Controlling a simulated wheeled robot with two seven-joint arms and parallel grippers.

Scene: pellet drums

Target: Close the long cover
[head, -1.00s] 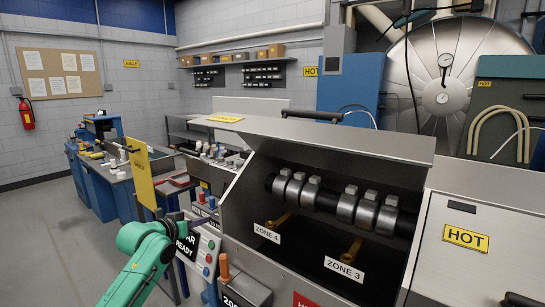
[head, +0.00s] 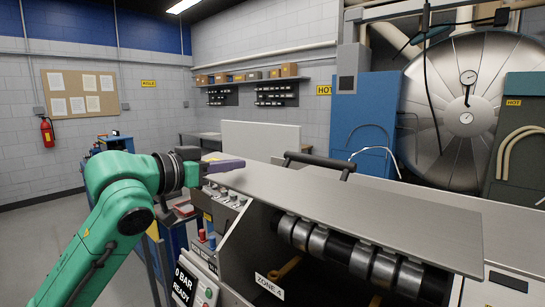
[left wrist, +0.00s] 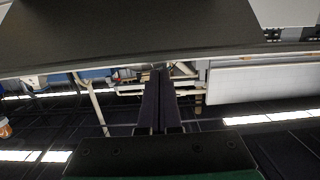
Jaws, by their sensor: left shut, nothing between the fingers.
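The long cover (head: 350,205) is a grey metal panel with a dark bar handle (head: 318,162) along its far side. It stands raised over the open housing, and the banded barrel (head: 340,250) shows beneath it. My left gripper (head: 240,163) is shut and empty at the far left end of the cover; I cannot tell whether it touches. In the left wrist view the two dark fingers (left wrist: 160,85) are together, and a large dark grey panel (left wrist: 110,35), likely the cover, spans the top. My right gripper is not in view.
The ZONE 4 label (head: 269,286) is inside the housing. A control box marked READY (head: 190,285) stands at its left. A blue cabinet (head: 360,110) and a big round steel vessel (head: 460,110) are behind. Benches with equipment lie to the left.

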